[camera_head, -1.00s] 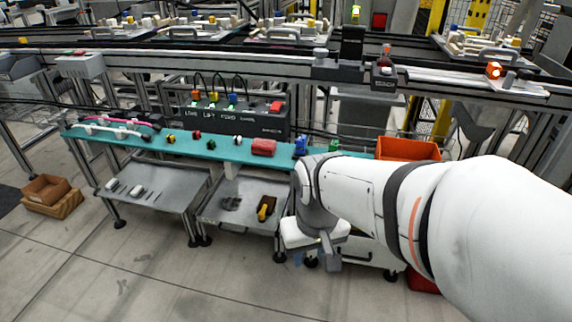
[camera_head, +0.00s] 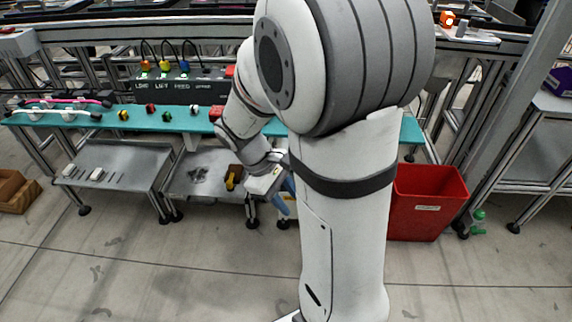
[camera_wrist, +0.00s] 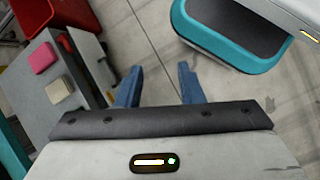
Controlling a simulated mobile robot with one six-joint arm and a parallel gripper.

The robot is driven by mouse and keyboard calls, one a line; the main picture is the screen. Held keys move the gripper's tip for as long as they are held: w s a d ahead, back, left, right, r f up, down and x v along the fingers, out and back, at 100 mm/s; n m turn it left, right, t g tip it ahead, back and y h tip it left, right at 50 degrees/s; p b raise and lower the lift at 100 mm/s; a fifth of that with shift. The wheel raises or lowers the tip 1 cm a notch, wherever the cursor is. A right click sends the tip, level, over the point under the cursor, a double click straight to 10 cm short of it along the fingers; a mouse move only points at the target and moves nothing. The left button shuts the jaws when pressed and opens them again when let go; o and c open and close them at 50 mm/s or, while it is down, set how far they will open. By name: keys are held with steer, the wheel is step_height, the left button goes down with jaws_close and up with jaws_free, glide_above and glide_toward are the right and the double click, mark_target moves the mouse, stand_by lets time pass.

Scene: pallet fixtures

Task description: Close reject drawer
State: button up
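My gripper (camera_wrist: 158,88) shows in the wrist view as two blue fingers set well apart, with nothing between them but floor. It is open. In the wrist view, a grey drawer-like unit (camera_wrist: 52,75) with a pink block and a cream block on it lies left of the fingers, apart from them. A bar-like edge (camera_wrist: 92,68) runs along its right side, nearest the gripper. I cannot read a reject label on it. In the head view, my gripper (camera_head: 281,195) is low in front of the bench, and my arm hides the area behind it.
A red bin (camera_head: 428,203) stands on the floor at the right; it also shows in the wrist view (camera_wrist: 74,14). Two grey trays (camera_head: 142,165) (camera_head: 190,158) sit under the teal bench (camera_head: 143,118). The floor in front is clear. A conveyor runs behind.

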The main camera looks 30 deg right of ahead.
steer(key=w+d+f+n+g+h, duration=0.1)
steer(key=w+d+f+n+h, duration=0.5)
steer(key=f, duration=0.3)
steer(key=w+d+f+n+g+h, duration=0.1)
steer(key=w+d+f+n+h, duration=0.35)
steer(key=d+f+n, duration=0.35)
step_height(320, 180, down, 24)
steer(key=w+n+t+h, duration=0.2)
steer(key=n+t+h, duration=0.2)
steer(key=n+t, duration=0.95)
steer(key=w+d+r+n+g+b, duration=0.1)
steer(key=d+n+g+b, duration=0.1)
steer(key=d, duration=0.5)
steer(key=shift+w+d+n+g, duration=0.2)
steer(key=shift+d+n+g, duration=0.1)
steer(key=shift+n+g, duration=0.4)
steer(key=shift+r, duration=0.1)
jaws_close()
